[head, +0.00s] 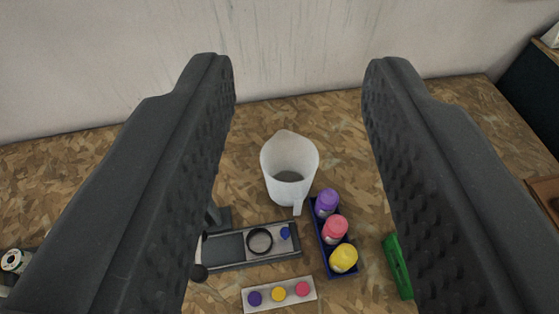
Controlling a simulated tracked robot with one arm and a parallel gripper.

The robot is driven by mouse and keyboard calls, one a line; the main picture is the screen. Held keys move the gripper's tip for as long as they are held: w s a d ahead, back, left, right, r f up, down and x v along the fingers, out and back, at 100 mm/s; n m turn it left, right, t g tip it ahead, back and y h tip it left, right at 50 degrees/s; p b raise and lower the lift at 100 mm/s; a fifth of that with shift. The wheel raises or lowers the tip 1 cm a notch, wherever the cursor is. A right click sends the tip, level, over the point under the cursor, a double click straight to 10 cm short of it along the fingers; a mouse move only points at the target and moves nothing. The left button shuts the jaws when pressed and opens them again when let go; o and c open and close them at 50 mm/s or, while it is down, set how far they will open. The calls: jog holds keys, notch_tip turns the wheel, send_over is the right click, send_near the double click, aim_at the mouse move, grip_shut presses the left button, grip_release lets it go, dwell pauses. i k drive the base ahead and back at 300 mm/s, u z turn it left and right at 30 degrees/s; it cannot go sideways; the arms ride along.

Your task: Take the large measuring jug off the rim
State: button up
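The large measuring jug (287,160) is a translucent white vessel with a spout at the back and a handle toward me. It appears to stand upright on the wood-chip board, behind the dark tray and the blue rack. I cannot make out a rim under it. My gripper (298,68) is open and empty, with its two dark, dimpled fingers wide apart. The jug shows between the fingers, farther off, and neither finger appears to touch it.
A dark tray (223,247) holds a black ring (259,241). A blue rack (330,259) holds purple, pink and yellow bottles. A pale strip (268,303) has coloured caps. A green holder (397,267) lies at right. The wall (300,45) stands behind.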

aim_at(289, 161)
jog(key=u, duration=0.35)
jog(key=k, duration=0.6)
jog(key=z, duration=1.25)
jog(key=i, duration=1)
